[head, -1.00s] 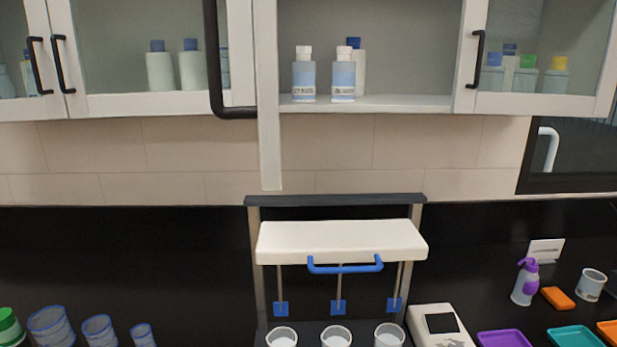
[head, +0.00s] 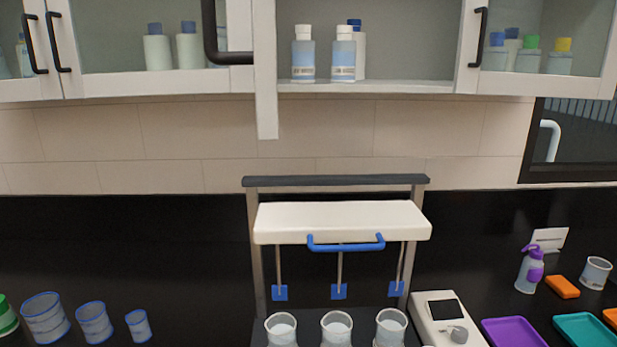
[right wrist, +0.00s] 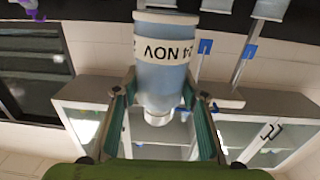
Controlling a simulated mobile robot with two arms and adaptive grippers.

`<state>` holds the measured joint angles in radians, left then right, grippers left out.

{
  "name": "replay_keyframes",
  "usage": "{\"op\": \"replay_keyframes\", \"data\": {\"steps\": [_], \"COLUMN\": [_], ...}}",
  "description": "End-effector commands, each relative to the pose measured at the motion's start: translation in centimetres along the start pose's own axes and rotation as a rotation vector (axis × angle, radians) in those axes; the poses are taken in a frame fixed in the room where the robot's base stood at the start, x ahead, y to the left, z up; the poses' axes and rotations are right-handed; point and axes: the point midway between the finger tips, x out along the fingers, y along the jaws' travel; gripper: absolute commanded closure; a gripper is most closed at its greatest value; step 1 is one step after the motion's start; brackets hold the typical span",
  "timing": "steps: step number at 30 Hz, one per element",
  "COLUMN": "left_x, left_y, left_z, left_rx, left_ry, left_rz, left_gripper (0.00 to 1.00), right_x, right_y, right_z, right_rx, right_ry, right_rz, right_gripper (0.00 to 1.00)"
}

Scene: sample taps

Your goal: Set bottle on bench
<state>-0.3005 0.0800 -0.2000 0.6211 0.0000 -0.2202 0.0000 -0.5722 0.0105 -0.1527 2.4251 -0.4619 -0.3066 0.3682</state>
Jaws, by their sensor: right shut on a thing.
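A pale blue bottle (right wrist: 165,75) with a white label reading "24 NOV" and a whitish cap is in the right wrist view. My right gripper (right wrist: 158,92) is shut on it, one finger on each side. That picture is upside down, with the cabinets at the bottom, so the bottle's cap end points up in the room. The black bench (head: 185,330) shows along the bottom of the head view. Neither gripper shows in the head view, and my left gripper is in no view.
A sample stand (head: 342,222) with a blue handle holds several cups below it. Blue-rimmed beakers (head: 45,318) stand at left. A scale (head: 447,318), purple tray (head: 515,332), teal tray (head: 582,330), spray bottle (head: 530,270) and orange block (head: 562,287) are at right. Cabinets hang above.

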Motion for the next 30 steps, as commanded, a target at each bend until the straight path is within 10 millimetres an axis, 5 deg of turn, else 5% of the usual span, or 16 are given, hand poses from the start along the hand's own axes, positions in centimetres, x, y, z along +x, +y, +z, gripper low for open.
{"op": "replay_keyframes", "data": {"steps": [18, 30], "left_x": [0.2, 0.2], "left_y": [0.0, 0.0], "left_z": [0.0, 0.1], "left_rx": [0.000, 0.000], "left_ry": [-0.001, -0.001], "left_rz": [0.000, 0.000], "left_gripper": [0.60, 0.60], "right_x": [-7.6, -7.8], "right_y": [0.0, -0.4], "right_z": [3.1, 2.9], "right_rx": [0.003, 0.000], "right_ry": [-0.001, 0.006], "right_rz": [-0.001, -0.028], "right_gripper": [0.88, 0.88]}}
